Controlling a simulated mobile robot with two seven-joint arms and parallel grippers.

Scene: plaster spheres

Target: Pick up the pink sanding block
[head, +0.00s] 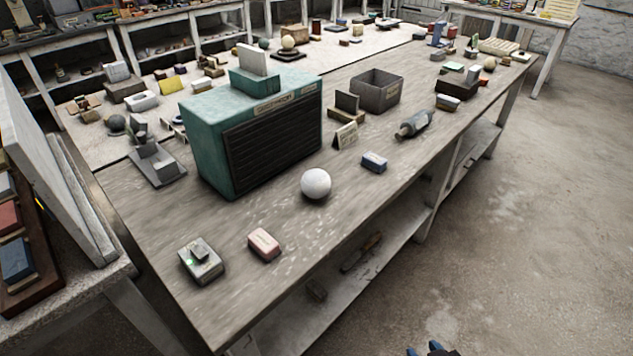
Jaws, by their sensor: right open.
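The pink sanding block (264,244) lies on the wooden workbench (345,225), near its front edge in the head view. It is a small pale pink block with a light top face, and nothing touches it. My right gripper (431,350) shows only as dark blue-tipped fingers at the bottom edge of the view. It is open, off the bench over the floor side, to the right of and well apart from the block. My left gripper is not in view.
A grey block-like device (201,260) sits left of the pink block. A white plaster sphere (316,184) and a blue block (374,162) lie behind and to the right. A large teal box (212,135) stands behind. Bare bench surrounds the pink block.

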